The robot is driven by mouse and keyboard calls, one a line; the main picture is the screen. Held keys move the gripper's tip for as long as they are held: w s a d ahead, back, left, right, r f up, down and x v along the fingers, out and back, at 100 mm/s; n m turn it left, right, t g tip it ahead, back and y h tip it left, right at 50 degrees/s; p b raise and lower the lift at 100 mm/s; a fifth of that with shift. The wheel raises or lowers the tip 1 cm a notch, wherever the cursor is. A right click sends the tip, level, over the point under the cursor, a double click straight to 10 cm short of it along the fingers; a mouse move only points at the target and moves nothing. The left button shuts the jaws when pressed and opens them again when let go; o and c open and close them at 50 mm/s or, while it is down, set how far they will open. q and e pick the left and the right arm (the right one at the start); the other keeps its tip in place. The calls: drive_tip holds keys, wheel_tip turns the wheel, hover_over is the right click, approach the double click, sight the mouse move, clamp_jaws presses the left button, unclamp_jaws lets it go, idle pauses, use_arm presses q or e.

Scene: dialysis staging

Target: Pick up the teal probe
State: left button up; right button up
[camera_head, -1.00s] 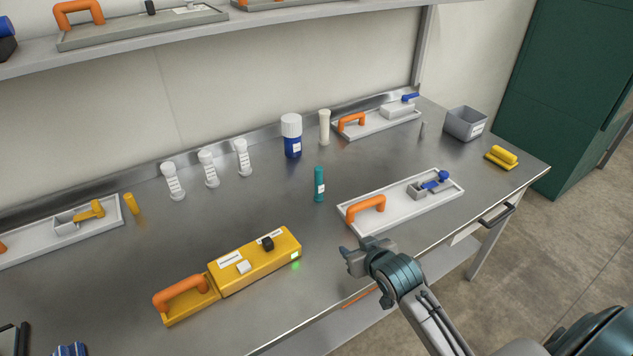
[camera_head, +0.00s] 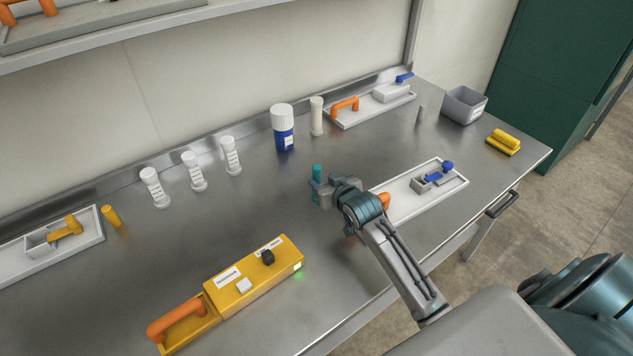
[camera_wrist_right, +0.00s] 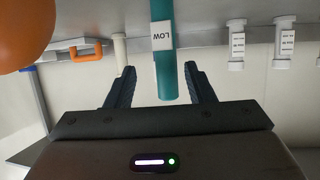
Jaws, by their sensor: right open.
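The teal probe (camera_head: 317,173) stands upright on the steel bench, its lower part hidden behind my right gripper (camera_head: 322,190) in the head view. In the right wrist view the teal probe (camera_wrist_right: 166,60), with a white label reading LOW, lies between the two dark fingers of my right gripper (camera_wrist_right: 160,85). Those fingers are open, with a gap on each side of the probe. My left gripper is not in view.
A white tray (camera_head: 408,206) with an orange handle is beside my right arm. A blue bottle (camera_head: 284,138), a cream cylinder (camera_head: 316,117) and white-capped vials (camera_head: 194,172) stand behind. A yellow case (camera_head: 251,279) lies in front; bare bench surrounds it.

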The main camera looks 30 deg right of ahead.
sight(319, 179)
drive_tip(key=x, duration=0.1)
drive_tip(key=p+x, duration=0.1)
drive_tip(key=x, duration=0.1)
drive_tip(key=p+x, duration=0.1)
drive_tip(key=x, duration=0.1)
drive_tip(key=shift+w+a, duration=0.2)
drive_tip(key=shift+a, duration=0.15)
drive_tip(key=shift+w+f, duration=0.2)
drive_tip(key=shift+c, duration=0.4)
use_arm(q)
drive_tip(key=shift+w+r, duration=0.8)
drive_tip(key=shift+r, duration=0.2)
use_arm(e)
drive_tip(key=shift+r, duration=0.1)
clamp_jaws()
